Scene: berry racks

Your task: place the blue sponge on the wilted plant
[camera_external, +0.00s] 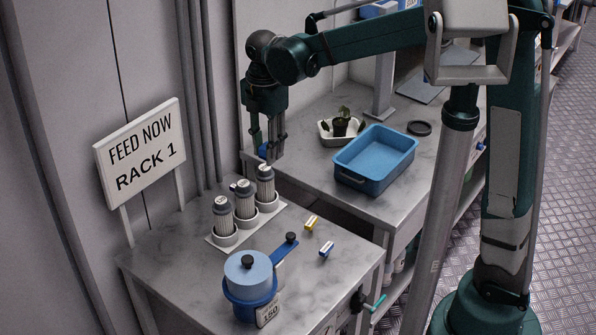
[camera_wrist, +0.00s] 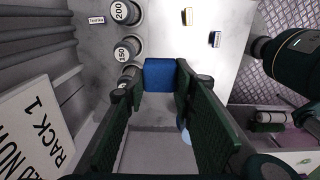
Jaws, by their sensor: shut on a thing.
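My gripper (camera_external: 271,152) hangs pointing down over the gap between the near and far tables, behind the bottle rack. It is shut on the blue sponge (camera_external: 263,150), which shows small and partly hidden at the fingertips. In the wrist view the sponge (camera_wrist: 160,75) sits between the two dark finger pads (camera_wrist: 161,90). A small leafy plant (camera_external: 341,125) in a dark pot stands in a white tray (camera_external: 326,138) on the far table, right of my gripper. Whether it is the wilted plant I cannot tell for sure. The plant does not show clearly in the wrist view.
A blue bin (camera_external: 375,157) stands right of the white tray, with a dark ring (camera_external: 419,128) beyond it. Several grey-capped bottles (camera_external: 245,200) stand in a rack on the near table. A blue pot (camera_external: 249,283) and a "RACK 1" sign (camera_external: 141,150) are nearby.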

